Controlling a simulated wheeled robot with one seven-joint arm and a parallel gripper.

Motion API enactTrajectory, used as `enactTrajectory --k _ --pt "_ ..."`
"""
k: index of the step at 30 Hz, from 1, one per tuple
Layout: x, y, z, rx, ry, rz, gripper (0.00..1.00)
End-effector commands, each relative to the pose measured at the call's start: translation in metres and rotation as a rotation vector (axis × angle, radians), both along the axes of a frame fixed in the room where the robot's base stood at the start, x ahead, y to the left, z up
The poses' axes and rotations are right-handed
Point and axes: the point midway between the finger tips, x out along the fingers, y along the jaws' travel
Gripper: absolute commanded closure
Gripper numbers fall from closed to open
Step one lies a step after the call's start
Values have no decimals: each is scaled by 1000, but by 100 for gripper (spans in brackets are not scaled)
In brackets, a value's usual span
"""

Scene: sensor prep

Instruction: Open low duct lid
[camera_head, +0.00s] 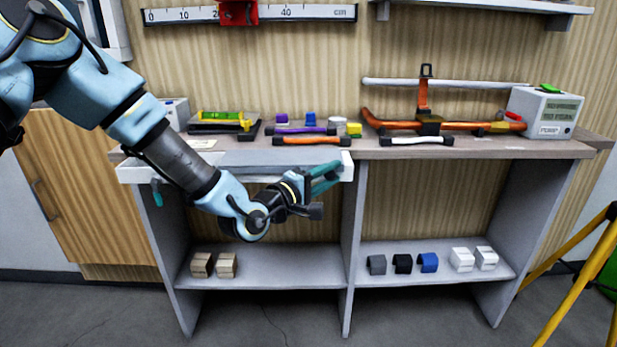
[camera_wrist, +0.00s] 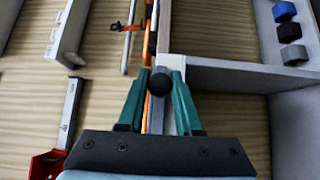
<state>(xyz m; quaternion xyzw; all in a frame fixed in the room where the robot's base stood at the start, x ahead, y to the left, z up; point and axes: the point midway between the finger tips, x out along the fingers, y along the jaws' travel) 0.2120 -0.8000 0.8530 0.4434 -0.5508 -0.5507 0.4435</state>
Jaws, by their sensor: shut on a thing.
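A pale grey duct with a light lid (camera_head: 255,157) runs along the front edge of the left half of the bench, below the worktop. My gripper (camera_head: 327,178) is at its right end, with teal fingers close against the front. In the wrist view my gripper (camera_wrist: 159,105) has one finger on each side of a dark round knob (camera_wrist: 160,82), and is shut on it. The pale end of the duct (camera_wrist: 167,115) lies between the fingers. I cannot tell whether the lid is raised. My forearm hides part of the duct's front.
Orange-handled bars (camera_head: 312,141), a level (camera_head: 222,116) and small coloured blocks lie on the worktop above. A grey instrument (camera_head: 545,112) stands at the right. Blocks sit on the lower shelves. A yellow tripod (camera_head: 580,275) stands at the right. The space below the duct is open.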

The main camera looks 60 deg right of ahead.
Motion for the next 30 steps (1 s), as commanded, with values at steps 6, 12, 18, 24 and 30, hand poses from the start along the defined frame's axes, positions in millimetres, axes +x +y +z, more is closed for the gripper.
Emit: enactTrajectory --k 6,12,18,24,30 --pt "-6 -4 -1 2 1 0 100" --pt "-5 -4 -1 2 1 0 100" --pt "-5 -3 -1 1 1 1 50" --pt "-5 -4 0 1 0 1 37" --pt "-4 -2 0 1 0 1 37"
